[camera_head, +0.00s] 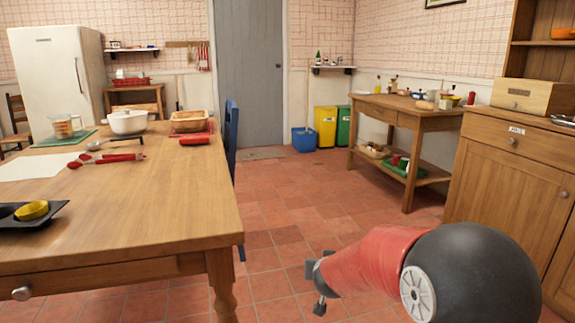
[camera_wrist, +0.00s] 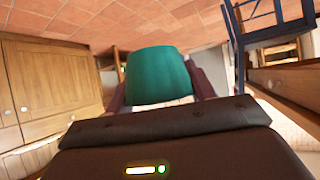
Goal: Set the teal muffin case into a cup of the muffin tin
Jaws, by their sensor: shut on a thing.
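The teal muffin case (camera_wrist: 157,76) is in my gripper (camera_wrist: 160,88), between the two fingers in the wrist view. The gripper is shut on it. In the head view my gripper (camera_head: 318,285) is low over the tiled floor, right of the table, and I cannot make out the case there. The dark muffin tin (camera_head: 10,229) lies at the left edge of the table and is cut off by the picture's edge. A yellow case (camera_head: 32,210) sits in one of its cups. The gripper is well apart from the tin.
The wooden table (camera_head: 150,215) fills the left. On it are a white pot (camera_head: 128,121), red-handled tongs (camera_head: 105,159) and a loaf dish (camera_head: 189,121). A blue chair (camera_head: 231,130) stands behind its right edge. A cabinet (camera_head: 515,180) stands at right. The floor between is open.

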